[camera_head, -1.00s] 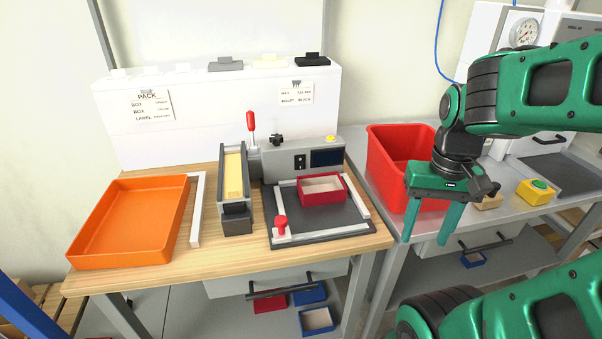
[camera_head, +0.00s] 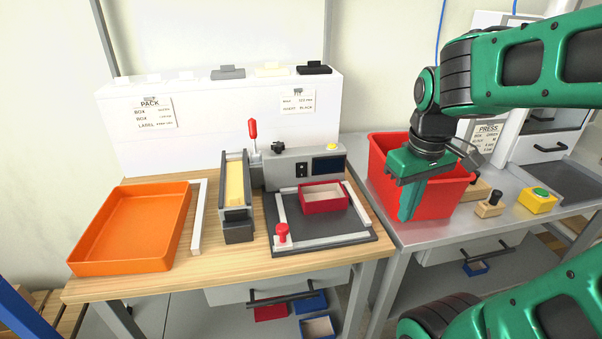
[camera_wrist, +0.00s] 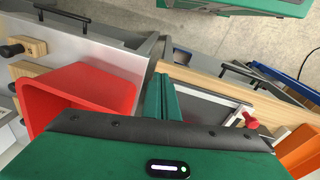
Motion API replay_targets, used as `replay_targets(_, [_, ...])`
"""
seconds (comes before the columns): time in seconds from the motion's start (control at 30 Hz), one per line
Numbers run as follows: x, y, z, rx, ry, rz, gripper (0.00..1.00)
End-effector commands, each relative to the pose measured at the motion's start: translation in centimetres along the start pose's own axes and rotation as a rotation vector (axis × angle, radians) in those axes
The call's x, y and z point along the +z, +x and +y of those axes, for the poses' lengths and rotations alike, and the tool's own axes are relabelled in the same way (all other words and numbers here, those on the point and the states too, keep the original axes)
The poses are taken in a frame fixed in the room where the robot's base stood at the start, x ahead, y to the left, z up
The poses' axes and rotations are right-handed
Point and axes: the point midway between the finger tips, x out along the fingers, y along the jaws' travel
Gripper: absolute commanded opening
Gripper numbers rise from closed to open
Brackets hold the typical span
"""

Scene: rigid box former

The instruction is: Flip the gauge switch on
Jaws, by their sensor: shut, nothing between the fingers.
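The gauge (camera_head: 300,166) is a grey box at the back of the wooden bench. A small black switch (camera_head: 301,170) sits on its front face, left of a dark display (camera_head: 327,165). The switch is too small to tell its position. My gripper (camera_head: 405,217) is in front of the red bin, to the right of the gauge, fingers pointing down and closed together with nothing between them. In the wrist view the fingers (camera_wrist: 163,97) also show together. The gauge is not clearly visible in the wrist view.
A dark fixture plate (camera_head: 345,236) with a red box (camera_head: 323,198) and a red knob (camera_head: 283,233) lies before the gauge. A red lever (camera_head: 252,130) stands left of it. The red bin (camera_head: 440,198) is beside my gripper. An orange tray (camera_head: 130,228) is at left.

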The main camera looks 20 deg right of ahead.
Motion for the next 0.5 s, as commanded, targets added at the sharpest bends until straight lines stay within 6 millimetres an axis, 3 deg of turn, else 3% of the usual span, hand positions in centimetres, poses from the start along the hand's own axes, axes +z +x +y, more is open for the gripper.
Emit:
replay_targets(0.03, [-1.9,-0.4,-0.6,0.01,-0.114,0.015,0.0])
replay_targets(0.3, [-11.1,-2.6,-5.3,0.078,-0.734,0.111,0.0])
replay_targets(0.5, [-16.2,-3.9,-10.0,0.131,-1.128,0.169,0.0])
